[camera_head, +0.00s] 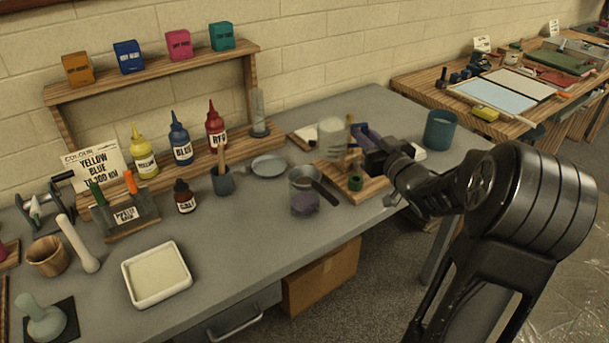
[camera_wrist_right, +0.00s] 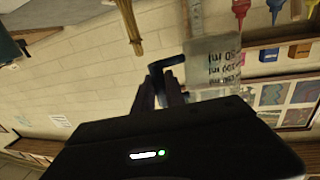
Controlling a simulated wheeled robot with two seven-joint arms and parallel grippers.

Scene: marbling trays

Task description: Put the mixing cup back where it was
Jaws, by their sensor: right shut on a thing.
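The mixing cup (camera_head: 331,140) is a clear, pale cup at the back middle of the grey table in the head view. In the right wrist view the cup (camera_wrist_right: 213,62) shows dark ml marks, upside down in that picture. My right gripper (camera_head: 358,143) reaches in from the right and is shut on the mixing cup at its side. In the right wrist view the dark fingers (camera_wrist_right: 168,88) meet the cup's left side. Whether the cup's base touches anything below is hard to tell. My left gripper is not in view.
A wooden board (camera_head: 375,190) with a green ring lies below my right gripper. A see-through vessel (camera_head: 304,203) with a dark handle stands left of it. A teal cup (camera_head: 439,130) stands to the right. Dye bottles (camera_head: 181,147) line the back left.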

